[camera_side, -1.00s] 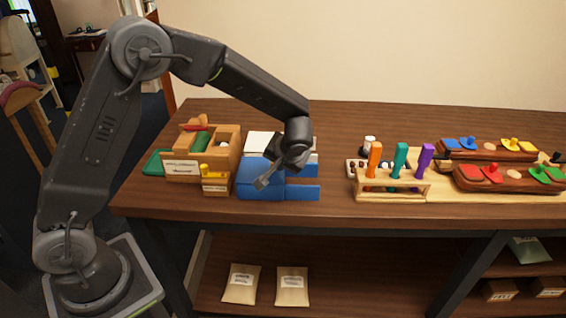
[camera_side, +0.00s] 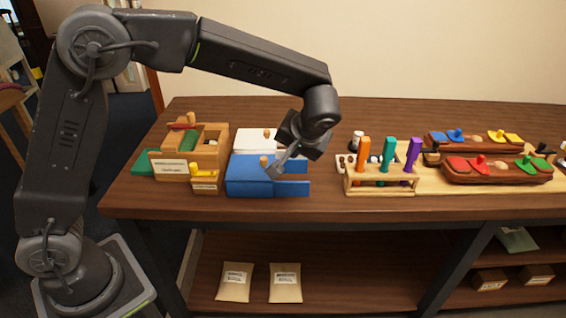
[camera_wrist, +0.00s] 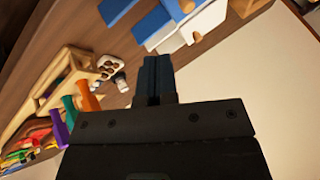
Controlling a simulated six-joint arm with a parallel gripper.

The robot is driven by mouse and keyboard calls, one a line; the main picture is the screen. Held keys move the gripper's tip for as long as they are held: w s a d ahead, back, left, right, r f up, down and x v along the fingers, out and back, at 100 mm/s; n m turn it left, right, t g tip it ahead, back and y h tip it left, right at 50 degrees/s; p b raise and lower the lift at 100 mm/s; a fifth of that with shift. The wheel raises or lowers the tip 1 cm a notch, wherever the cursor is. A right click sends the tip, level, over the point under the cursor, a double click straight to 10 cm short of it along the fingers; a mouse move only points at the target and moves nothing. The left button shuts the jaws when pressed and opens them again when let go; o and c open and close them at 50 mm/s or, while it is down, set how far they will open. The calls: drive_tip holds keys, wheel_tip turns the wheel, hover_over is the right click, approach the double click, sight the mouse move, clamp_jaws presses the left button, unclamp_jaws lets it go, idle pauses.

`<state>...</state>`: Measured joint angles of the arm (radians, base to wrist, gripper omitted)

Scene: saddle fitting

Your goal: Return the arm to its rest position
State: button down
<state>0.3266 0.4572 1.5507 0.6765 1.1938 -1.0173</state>
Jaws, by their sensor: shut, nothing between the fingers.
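My gripper (camera_side: 279,170) is shut and empty, above the right part of the blue box (camera_side: 248,178) in the side view. In the wrist view its closed fingers (camera_wrist: 156,78) point toward the table, with nothing between them. The blue box has a round wooden knob on top, and a white box (camera_side: 252,143) with a similar knob stands behind it. Whether the fingertips touch the blue box cannot be told from the side view; in the wrist view they look clear of it.
A wooden box (camera_side: 210,156) with compartments stands left on the table (camera_side: 330,205). A rack (camera_side: 380,184) with orange, teal and purple handles stands right of the blue box. Wooden blocks with coloured pieces (camera_side: 497,176) lie further right. Two packets rest on the shelf below.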

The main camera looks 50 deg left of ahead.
drive_tip(key=s+a+r+m+h, duration=0.2)
drive_tip(key=s+a+r+h, duration=0.15)
drive_tip(key=s+r, duration=0.65)
drive_tip(key=s+f+m+t+h, duration=0.2)
drive_tip(key=s+t+h, duration=0.1)
drive_tip(key=s, duration=1.2)
drive_tip(key=shift+s+a+f+m, duration=0.15)
drive_tip(key=shift+a+f+m, duration=0.1)
drive_tip(key=shift+m, duration=0.15)
